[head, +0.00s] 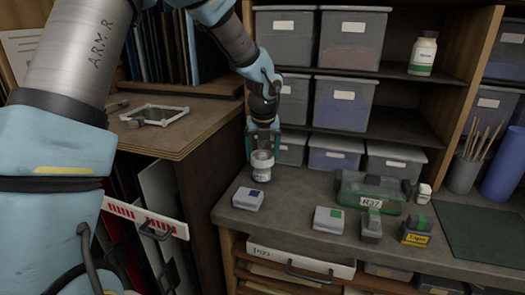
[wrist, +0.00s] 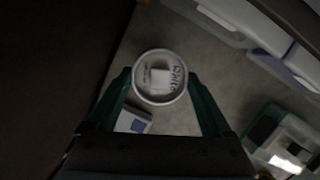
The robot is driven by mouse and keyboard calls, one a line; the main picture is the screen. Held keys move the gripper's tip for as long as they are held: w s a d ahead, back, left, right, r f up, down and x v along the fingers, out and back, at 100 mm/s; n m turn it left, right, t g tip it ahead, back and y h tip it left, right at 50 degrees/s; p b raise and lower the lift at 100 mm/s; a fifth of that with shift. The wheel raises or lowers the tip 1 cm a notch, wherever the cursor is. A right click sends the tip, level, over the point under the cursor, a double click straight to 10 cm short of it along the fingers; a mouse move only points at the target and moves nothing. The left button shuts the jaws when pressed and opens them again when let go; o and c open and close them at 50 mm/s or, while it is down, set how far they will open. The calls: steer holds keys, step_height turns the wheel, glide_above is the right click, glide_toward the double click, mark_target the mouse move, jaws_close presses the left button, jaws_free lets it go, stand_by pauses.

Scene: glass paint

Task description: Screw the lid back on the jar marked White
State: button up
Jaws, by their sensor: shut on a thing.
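A white jar (head: 261,173) stands upright near the left end of the grey workbench, its label too small to read. A pale round lid (head: 262,159) is at its top, wider than the jar; I cannot tell whether it is fully seated. My gripper (head: 263,152) points down from above, with its green fingers shut on the lid's two sides.
A small box with a blue mark (head: 248,199) sits just in front of the jar. Shelved bins (head: 343,103) rise behind; a side cabinet (head: 190,130) stands left.

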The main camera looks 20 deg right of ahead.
steer(key=shift+m+h, duration=0.3)
steer(key=shift+m, duration=0.8)
steer(key=shift+w+a+f+m+g, duration=0.15)
steer(key=shift+m+g, duration=0.15)
steer(key=shift+m, duration=0.5)
steer(key=m+h, duration=0.1)
steer(key=m, duration=0.3)
steer(key=shift+m+g, duration=0.4)
steer(key=o, duration=1)
steer(key=shift+o, duration=0.2)
steer(key=shift+r, duration=3.1)
